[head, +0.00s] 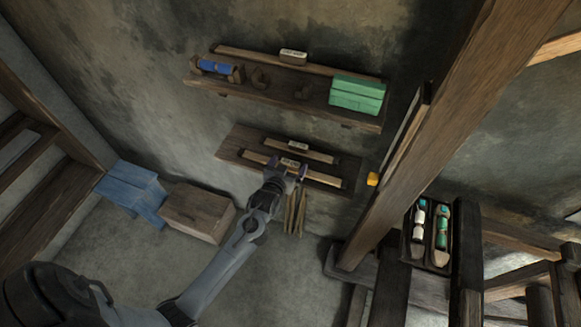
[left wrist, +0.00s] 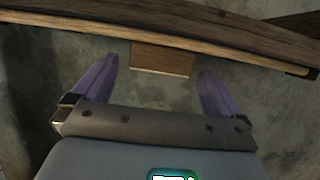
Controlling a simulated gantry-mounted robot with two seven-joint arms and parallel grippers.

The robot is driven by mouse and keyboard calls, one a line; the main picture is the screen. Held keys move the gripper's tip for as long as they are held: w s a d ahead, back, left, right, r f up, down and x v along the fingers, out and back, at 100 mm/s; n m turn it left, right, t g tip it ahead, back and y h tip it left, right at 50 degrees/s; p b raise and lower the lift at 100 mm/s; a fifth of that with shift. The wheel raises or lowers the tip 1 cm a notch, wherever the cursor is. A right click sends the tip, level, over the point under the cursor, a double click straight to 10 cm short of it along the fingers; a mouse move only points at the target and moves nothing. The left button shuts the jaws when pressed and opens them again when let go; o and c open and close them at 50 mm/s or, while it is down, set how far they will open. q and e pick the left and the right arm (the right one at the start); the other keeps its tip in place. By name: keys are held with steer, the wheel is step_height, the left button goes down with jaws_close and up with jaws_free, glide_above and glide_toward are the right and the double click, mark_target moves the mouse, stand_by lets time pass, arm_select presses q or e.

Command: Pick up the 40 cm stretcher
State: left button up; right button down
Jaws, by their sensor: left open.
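Two long wooden bars with pale labels lie one above the other on a dark wooden board (head: 228,153) on the wall: an upper bar (head: 320,154) and a lower bar (head: 325,178). The labels are too small to read, so I cannot tell which is the 40 cm stretcher. My left gripper (head: 287,168) is at the lower bar, hiding part of it. In the left wrist view its purple fingers (left wrist: 157,82) are spread and empty. A long wooden edge (left wrist: 170,40) crosses beyond them, with a small wooden block (left wrist: 163,61) between the fingertips. My right gripper is not seen.
A shelf (head: 270,88) above holds blue spools (head: 214,67), green blocks (head: 357,95) and another labelled bar (head: 245,54). Thin sticks (head: 295,215) hang below the board. A wooden box (head: 197,212) stands on the floor. A thick loom post (head: 440,140) rises to the right.

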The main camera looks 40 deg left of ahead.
arm_select(q)
steer(key=c, duration=1.2)
steer(key=shift+o, duration=0.2)
